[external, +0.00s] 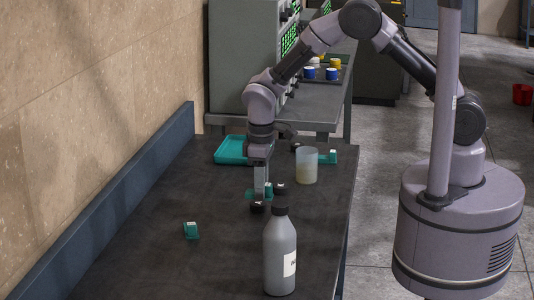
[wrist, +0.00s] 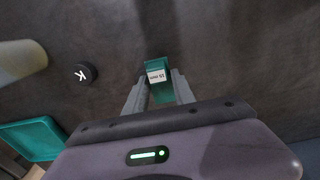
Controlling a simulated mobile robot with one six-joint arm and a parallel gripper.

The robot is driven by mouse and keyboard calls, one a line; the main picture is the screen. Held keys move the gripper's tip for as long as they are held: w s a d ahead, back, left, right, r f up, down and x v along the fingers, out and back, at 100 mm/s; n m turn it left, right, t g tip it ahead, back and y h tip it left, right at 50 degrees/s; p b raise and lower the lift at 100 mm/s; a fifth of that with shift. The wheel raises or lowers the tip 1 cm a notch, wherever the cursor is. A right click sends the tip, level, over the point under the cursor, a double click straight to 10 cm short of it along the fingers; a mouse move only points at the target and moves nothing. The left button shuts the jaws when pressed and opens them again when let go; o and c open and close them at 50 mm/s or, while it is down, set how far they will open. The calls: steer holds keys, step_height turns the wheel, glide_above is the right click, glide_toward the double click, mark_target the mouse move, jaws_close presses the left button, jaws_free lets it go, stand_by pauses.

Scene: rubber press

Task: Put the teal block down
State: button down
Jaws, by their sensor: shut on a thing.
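My gripper (external: 262,191) points down over the dark bench (external: 150,262), shut on a teal block. In the wrist view the teal block (wrist: 158,66) sits between the two fingers of my gripper (wrist: 157,80), with a white label facing the camera. In the external view the block (external: 251,194) is partly hidden by the fingers, low over the bench. I cannot tell whether its underside touches the bench.
Black knobs (external: 257,207) stand close to my gripper; one marked K (wrist: 86,73) shows in the wrist view. A beaker (external: 307,168), grey bottle (external: 280,255), teal tray (external: 231,150) and other teal pieces (external: 192,231) stand around.

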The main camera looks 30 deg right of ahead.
steer(key=b, duration=0.1)
glide_above(207, 210)
steer(key=shift+d+f, duration=0.1)
steer(key=shift+f, duration=0.8)
steer(key=shift+w, duration=0.15)
step_height(207, 210, down, 4)
steer(key=shift+r+b, duration=0.25)
steer(key=shift+b, duration=0.5)
steer(key=shift+r, duration=0.15)
steer(key=c, duration=1.1)
jaws_free()
steer(key=shift+f, duration=0.2)
steer(key=shift+o, duration=0.2)
